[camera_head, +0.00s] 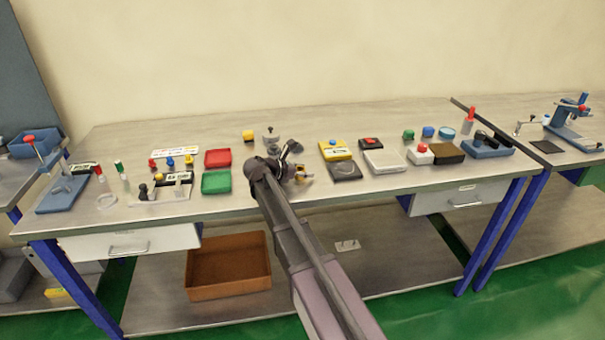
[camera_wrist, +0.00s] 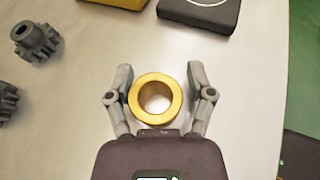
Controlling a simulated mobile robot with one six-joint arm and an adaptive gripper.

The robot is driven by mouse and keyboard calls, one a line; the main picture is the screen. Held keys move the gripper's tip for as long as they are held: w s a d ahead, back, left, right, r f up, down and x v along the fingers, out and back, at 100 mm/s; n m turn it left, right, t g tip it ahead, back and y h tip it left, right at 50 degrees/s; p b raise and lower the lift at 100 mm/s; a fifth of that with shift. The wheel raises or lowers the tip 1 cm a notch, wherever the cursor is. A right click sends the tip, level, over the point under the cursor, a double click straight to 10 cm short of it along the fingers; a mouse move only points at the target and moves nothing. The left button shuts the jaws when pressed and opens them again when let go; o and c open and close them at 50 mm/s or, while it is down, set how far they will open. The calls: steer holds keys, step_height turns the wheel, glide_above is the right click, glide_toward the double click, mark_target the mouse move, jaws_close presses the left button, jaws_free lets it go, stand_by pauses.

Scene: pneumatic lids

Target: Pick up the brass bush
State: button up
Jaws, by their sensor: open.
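The brass bush (camera_wrist: 155,78) is a short gold ring with a round hole, lying on the grey bench top in the wrist view. My gripper (camera_wrist: 160,72) is open, with one finger on each side of the bush. Gaps show between both fingers and the ring. In the head view the bush (camera_head: 303,175) is a small gold spot beside the end of my arm, partly hidden by it.
Two dark gears (camera_wrist: 35,40) stand left of my gripper, one cut by the picture edge. A black pad (camera_wrist: 200,8) and a yellow box (camera_wrist: 120,2) lie beyond the bush. Red (camera_head: 218,158) and green (camera_head: 216,182) trays are left of my arm. The bench edge is close by.

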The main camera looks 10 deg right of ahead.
jaws_close()
steer(key=shift+r, duration=0.1)
step_height(320, 180, up, 3)
steer(key=p, duration=0.3)
steer(key=shift+f, duration=0.2)
steer(key=s+a+r+p, duration=0.2)
steer(key=s+a, duration=0.6)
steer(key=s, duration=0.5)
steer(key=shift+s+a, duration=0.25)
steer(key=shift+s, duration=0.05)
steer(key=shift+r, duration=0.1)
